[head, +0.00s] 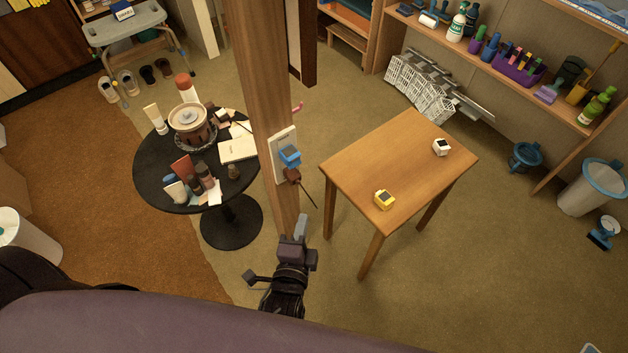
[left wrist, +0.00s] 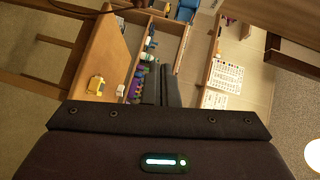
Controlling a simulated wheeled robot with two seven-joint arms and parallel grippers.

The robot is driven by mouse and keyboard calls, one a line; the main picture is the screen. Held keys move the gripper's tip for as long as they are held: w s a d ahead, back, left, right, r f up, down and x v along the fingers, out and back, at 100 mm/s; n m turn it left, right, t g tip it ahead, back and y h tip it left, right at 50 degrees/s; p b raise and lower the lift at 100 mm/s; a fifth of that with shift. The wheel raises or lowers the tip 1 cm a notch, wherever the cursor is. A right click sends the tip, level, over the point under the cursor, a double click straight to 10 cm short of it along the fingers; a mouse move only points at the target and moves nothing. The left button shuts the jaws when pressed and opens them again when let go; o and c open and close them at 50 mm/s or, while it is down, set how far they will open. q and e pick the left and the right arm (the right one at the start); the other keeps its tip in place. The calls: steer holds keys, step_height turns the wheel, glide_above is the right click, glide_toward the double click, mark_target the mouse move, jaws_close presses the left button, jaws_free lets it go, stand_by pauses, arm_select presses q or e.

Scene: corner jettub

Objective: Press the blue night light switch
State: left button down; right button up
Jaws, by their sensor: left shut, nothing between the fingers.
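The blue night light switch (head: 290,156) sits on a pale plate on the side of a wooden post, in the head view. A small brown piece (head: 292,175) is on the post just below it. My left gripper (head: 301,226) is shut and empty. It is in front of the post's lower part, below the switch in the picture and apart from it. I cannot make out the switch in the left wrist view. My right gripper is not in view.
A wooden table (head: 400,165) right of the post bears a yellow item (head: 384,199) and a white item (head: 441,147). A round black table (head: 150,165) with a small fountain and bottles stands left. Shelves (head: 500,75) line the back right. Carpet before the wooden table is clear.

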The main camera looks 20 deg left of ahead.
arm_select(q)
steer(key=r, duration=0.2)
glide_toward(299, 164)
steer(key=w+d, duration=0.3)
steer(key=w, duration=0.1)
steer(key=w+a, duration=0.1)
steer(key=w+a+f+p, duration=0.1)
steer(key=a, duration=0.1)
steer(key=shift+f+y, duration=0.1)
steer(key=shift+y, duration=0.2)
steer(key=shift+w+a+f+m+t+b, duration=0.25)
steer(key=shift+f+m+t+b, duration=0.15)
steer(key=shift+t+b, duration=0.1)
steer(key=shift+r, duration=0.3)
steer(key=shift+p, duration=0.3)
